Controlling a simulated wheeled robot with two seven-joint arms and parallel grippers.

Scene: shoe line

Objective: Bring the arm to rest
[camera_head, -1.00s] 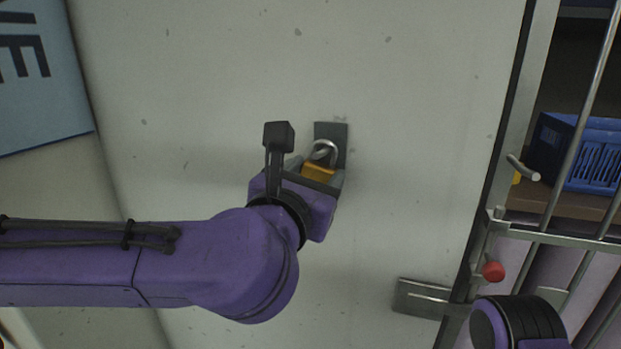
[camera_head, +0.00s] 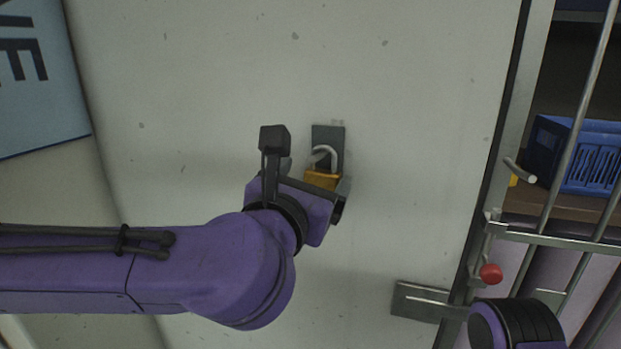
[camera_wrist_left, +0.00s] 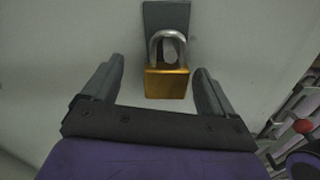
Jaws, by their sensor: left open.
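My left gripper (camera_head: 318,178) is in front of the pale wall panel, by a brass padlock (camera_head: 322,180). In the left wrist view the jaws of the left gripper (camera_wrist_left: 160,88) are spread apart, one on each side of the padlock (camera_wrist_left: 167,82), with a gap on both sides. The padlock hangs by its silver shackle from a grey plate (camera_head: 328,138) on the panel. Part of the padlock is hidden by my gripper in the head view. A purple and black part of my right arm shows at the lower right; its gripper is out of the picture.
To the right is a barred metal gate (camera_head: 570,243) with a red knob (camera_head: 490,273) and a latch plate (camera_head: 413,301). A blue basket (camera_head: 596,160) stands on a shelf behind the bars. A blue sign (camera_head: 40,75) is at the upper left. The panel around the padlock is clear.

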